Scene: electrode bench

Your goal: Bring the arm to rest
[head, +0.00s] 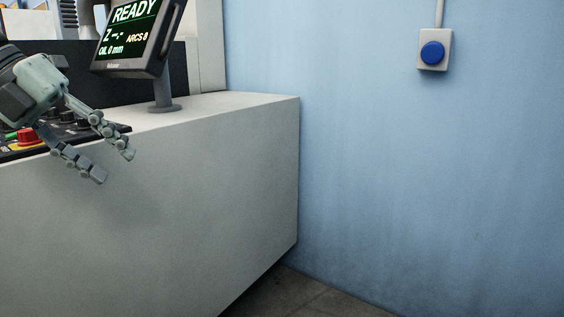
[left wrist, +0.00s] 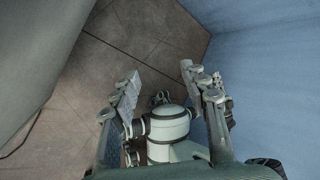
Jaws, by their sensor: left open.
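My left gripper (head: 116,166) hangs at the left of the head view, in front of the edge of the grey bench (head: 240,170). Its two fingers are apart and point down and to the right, with nothing between them. In the left wrist view the fingers of the left gripper (left wrist: 158,82) also show spread, with floor behind them. My right gripper is in neither view.
A control panel (head: 112,128) with a red button (head: 27,137) lies behind the gripper. A screen (head: 130,35) reading READY stands on the bench. A blue button box (head: 432,52) is on the blue wall (head: 430,170). Tiled floor (left wrist: 140,40) shows below.

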